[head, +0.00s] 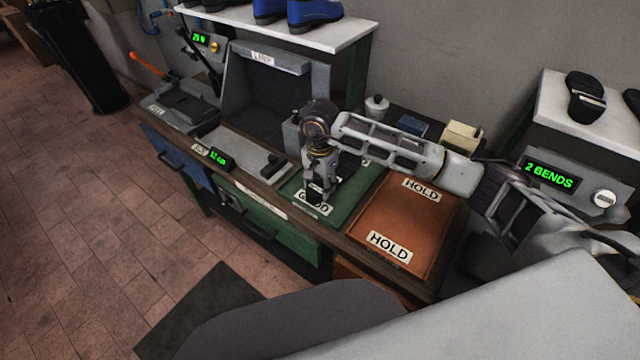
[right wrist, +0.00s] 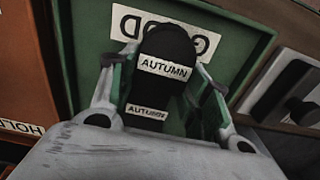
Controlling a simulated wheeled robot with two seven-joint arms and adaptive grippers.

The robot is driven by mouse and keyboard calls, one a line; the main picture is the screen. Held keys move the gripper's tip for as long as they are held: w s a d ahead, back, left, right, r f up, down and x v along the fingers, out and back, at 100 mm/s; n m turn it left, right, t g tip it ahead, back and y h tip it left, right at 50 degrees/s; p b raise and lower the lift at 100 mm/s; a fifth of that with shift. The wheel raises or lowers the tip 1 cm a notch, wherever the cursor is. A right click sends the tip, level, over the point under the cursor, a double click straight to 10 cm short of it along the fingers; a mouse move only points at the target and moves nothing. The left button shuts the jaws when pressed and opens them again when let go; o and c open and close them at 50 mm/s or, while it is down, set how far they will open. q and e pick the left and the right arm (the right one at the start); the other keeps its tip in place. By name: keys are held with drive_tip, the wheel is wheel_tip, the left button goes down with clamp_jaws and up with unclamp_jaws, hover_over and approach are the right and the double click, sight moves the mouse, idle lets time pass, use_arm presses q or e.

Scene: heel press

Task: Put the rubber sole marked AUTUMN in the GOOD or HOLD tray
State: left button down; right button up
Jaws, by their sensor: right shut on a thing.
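The black rubber sole (right wrist: 168,45) bears two white AUTUMN labels in the right wrist view. My right gripper (head: 318,190) is shut on it, one finger at each side. The sole is over the green GOOD tray (right wrist: 85,22), its far end covering part of the GOOD label. Whether the sole touches the tray floor I cannot tell. In the head view the GOOD tray (head: 352,192) lies under my right gripper, which hides most of the sole. The orange HOLD tray (head: 400,215) is just right of it and looks empty. My left gripper is not in view.
A grey plate with a black-handled item (head: 272,165) lies left of the GOOD tray. Small blocks and a pot (head: 377,106) stand behind the trays. A "2 BENDS" display (head: 550,175) is at right.

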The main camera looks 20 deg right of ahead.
drive_tip(key=shift+f, duration=0.15)
idle(0.4)
drive_tip(key=o, duration=1.8)
drive_tip(key=shift+c, duration=0.2)
drive_tip(key=shift+r, duration=0.2)
drive_tip(key=shift+r+p, duration=1.05)
drive_tip(key=shift+r, duration=2.25)
drive_tip(key=shift+s+a, duration=0.1)
drive_tip(key=shift+a, duration=0.05)
